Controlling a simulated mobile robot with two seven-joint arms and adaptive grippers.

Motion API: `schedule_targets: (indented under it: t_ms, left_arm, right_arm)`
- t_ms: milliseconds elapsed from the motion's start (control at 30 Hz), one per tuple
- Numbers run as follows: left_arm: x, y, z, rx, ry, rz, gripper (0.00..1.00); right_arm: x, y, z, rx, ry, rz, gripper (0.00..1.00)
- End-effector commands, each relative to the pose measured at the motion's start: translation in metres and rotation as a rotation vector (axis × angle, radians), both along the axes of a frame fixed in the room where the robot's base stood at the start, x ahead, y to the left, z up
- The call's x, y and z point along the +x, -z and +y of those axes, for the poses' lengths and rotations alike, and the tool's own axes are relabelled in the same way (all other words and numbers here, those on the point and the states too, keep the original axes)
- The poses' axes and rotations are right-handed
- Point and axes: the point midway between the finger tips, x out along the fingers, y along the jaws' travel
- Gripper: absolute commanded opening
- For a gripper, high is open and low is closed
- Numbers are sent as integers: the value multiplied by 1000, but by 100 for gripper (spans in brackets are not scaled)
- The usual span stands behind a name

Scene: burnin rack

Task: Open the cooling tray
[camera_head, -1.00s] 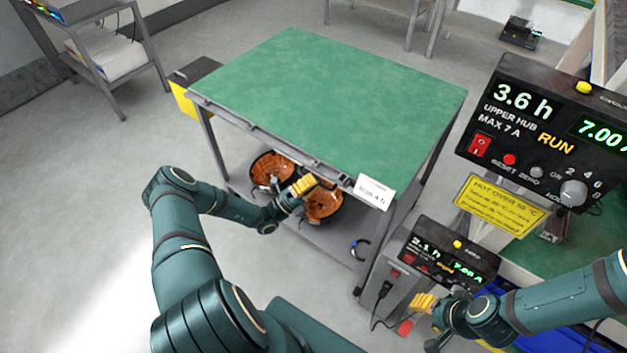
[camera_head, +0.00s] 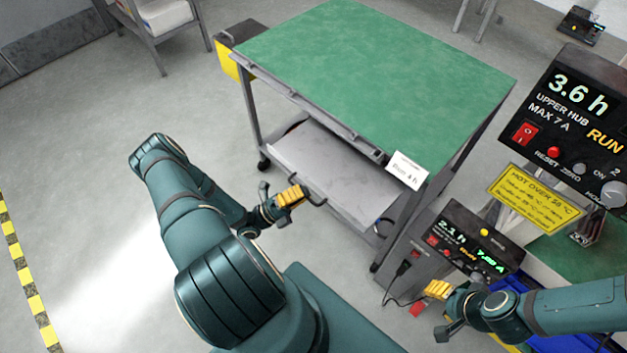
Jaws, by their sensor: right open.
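The cooling tray (camera_head: 335,170) is a flat grey tray under the green top of the cart, drawn out from beneath it toward me. Its visible surface is bare. My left gripper (camera_head: 299,194) is at the dark handle (camera_head: 317,202) on the tray's front edge. Its yellow fingers appear shut on the handle, though the far side of the grip is hidden. My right gripper (camera_head: 436,291) is open and empty, low at the right, in front of the lower power unit.
The green cart top (camera_head: 385,75) is clear, with a white label (camera_head: 407,168) at its near corner. The lower power unit (camera_head: 468,243) and upper unit (camera_head: 580,115) stand right. A yellow hot warning sign (camera_head: 535,198) hangs between them. Floor left is open.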

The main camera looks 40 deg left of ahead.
Motion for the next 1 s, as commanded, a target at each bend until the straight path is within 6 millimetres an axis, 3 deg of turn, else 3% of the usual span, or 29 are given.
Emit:
schedule_targets:
  t_ms: [467, 500, 567, 1000]
  left_arm:
    - [-9, -2, 1, -4, 0, -6, 0]
    - [-9, -2, 1, -4, 0, -6, 15]
    - [-9, -2, 1, -3, 0, -5, 36]
    - [-14, 4, 4, -1, -2, -1, 39]
  right_arm:
    - [0, 0, 0, 0, 0, 0, 47]
    - [0, 0, 0, 0, 0, 0, 47]
    - [0, 0, 0, 0, 0, 0, 47]
    - [0, 0, 0, 0, 0, 0, 47]
